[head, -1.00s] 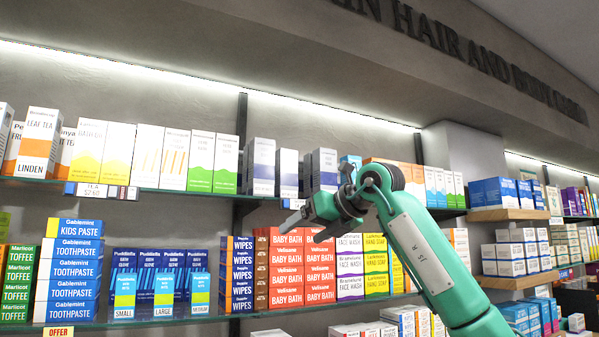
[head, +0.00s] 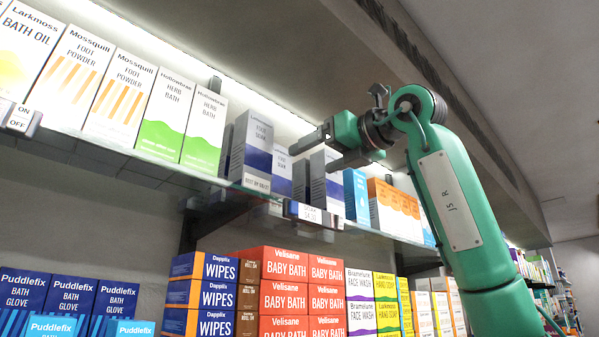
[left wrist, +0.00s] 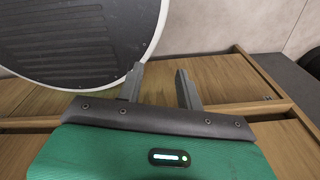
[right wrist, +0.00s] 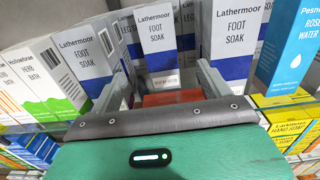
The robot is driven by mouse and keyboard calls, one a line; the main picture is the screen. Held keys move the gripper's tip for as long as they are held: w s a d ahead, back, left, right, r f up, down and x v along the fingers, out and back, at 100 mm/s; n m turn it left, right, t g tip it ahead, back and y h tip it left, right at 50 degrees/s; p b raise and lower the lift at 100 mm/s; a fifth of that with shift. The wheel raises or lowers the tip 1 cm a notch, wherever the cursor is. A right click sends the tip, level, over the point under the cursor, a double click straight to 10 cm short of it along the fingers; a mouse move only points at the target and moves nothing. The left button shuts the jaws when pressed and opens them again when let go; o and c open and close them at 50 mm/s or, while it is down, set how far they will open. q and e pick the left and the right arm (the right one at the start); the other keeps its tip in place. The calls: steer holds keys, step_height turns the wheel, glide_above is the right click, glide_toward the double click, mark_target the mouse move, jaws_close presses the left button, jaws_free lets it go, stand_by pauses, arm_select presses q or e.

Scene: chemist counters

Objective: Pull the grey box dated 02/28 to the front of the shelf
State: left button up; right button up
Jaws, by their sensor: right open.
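Several grey-and-blue Foot Soak boxes stand upright on the upper glass shelf. In the head view one is at the left (head: 250,150), one in the middle is set further back (head: 281,172), and one is at the right (head: 326,182), partly behind my right gripper (head: 312,158). The right gripper is open and empty in front of the boxes. In the right wrist view, the set-back middle box (right wrist: 158,45) shows between the spread fingers (right wrist: 165,70). Small print marks the lower fronts; I cannot read the dates surely. My left gripper (left wrist: 159,74) is open and empty, away from the shelf.
Herb Bath boxes (head: 204,128) stand left of the grey boxes, a blue box (head: 356,195) right. A price tag (head: 312,214) hangs on the shelf edge. A round dark-topped object (left wrist: 75,35) is near my left gripper.

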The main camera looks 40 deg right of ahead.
steer(key=shift+s, duration=0.6)
steer(key=p, duration=0.2)
glide_toward(282, 173)
steer(key=w, duration=0.2)
steer(key=shift+w+a+r, duration=0.15)
steer(key=shift+w+r, duration=0.05)
steer(key=shift+w, duration=0.15)
steer(key=w+p, duration=0.1)
steer(key=w, duration=0.2)
steer(key=w+p, duration=0.3)
steer(key=w, duration=0.2)
steer(key=shift+w+a, duration=0.3)
steer(key=shift+a, duration=0.1)
steer(key=shift+w+f+p, duration=0.2)
steer(key=shift+w+p, duration=0.1)
steer(key=shift+w, duration=0.2)
arm_select(q)
step_height(282, 173, up, 7)
steer(key=shift+s+f, duration=0.2)
steer(key=shift+s, duration=0.25)
arm_select(e)
steer(key=shift+c, duration=0.4)
steer(key=c, duration=1)
